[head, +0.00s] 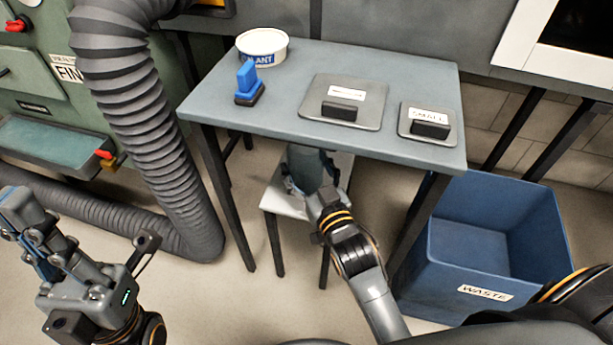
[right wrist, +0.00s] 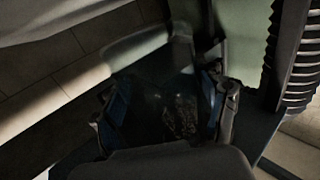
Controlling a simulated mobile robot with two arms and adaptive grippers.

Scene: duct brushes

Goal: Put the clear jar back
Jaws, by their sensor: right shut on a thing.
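The clear jar (head: 306,160) is under the grey table, above or on a small white stool (head: 278,200); the table edge hides its upper part, and I cannot tell whether it touches the stool. My right gripper (head: 313,183) is shut on the jar. In the right wrist view, the jar (right wrist: 178,100) is a dark, see-through shape between the blue-padded fingers of the right gripper (right wrist: 165,98), with some speckled contents or reflection low in it. My left gripper (head: 88,235) is open and empty over the floor at the lower left.
On the grey table (head: 300,70) stand a white tub (head: 262,47), a blue-handled brush (head: 248,85) and two grey lids or plates (head: 352,88) (head: 428,122), one labelled SMALL. A blue waste bin (head: 490,250) is at right. A ribbed duct (head: 130,100) bends down at left.

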